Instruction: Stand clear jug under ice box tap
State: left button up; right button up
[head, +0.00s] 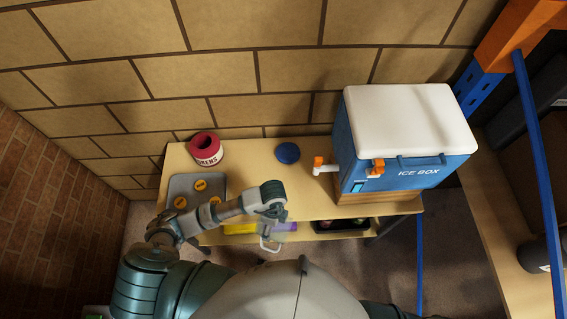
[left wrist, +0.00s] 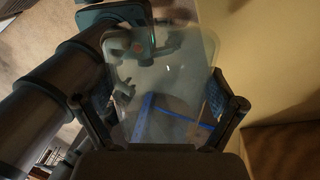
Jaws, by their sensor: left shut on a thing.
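The blue ice box (head: 405,172) with a white lid stands on a wooden block at the right end of the bench. A white tap with an orange lever (head: 322,166) sticks out from its left side. My left gripper (head: 271,214) is shut on the clear jug (head: 268,238), in front of the bench's front edge, left of the tap and nearer to me. In the left wrist view the see-through jug (left wrist: 160,75) sits between both fingers (left wrist: 158,105). Its base is hard to make out. My right gripper is not seen.
On the bench (head: 245,175) are a red token tub (head: 206,158), a round blue lid (head: 288,152) and a grey tray (head: 180,187) with orange discs. A lower shelf holds yellow and purple things. A blue-and-orange rack (head: 490,70) stands at right. The bench's middle is clear.

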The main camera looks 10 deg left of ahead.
pick_arm(q)
jog(key=shift+w+a+r+m, duration=0.1)
jog(key=shift+w+r+m, duration=0.05)
jog(key=shift+m, duration=0.35)
jog(key=w+a+r+n+t+h, duration=0.1)
jog(key=w+a+r+n, duration=0.3)
jog(key=w+r+n, duration=0.5)
jog(key=w+a+r+n+h, duration=0.1)
jog(key=w+a+r+n, duration=0.4)
jog(key=w+r+n, duration=0.4)
jog(key=n, duration=0.2)
jog(key=shift+r+n+t, duration=0.2)
jog(key=shift+n+t, duration=0.1)
jog(key=shift+t, duration=0.1)
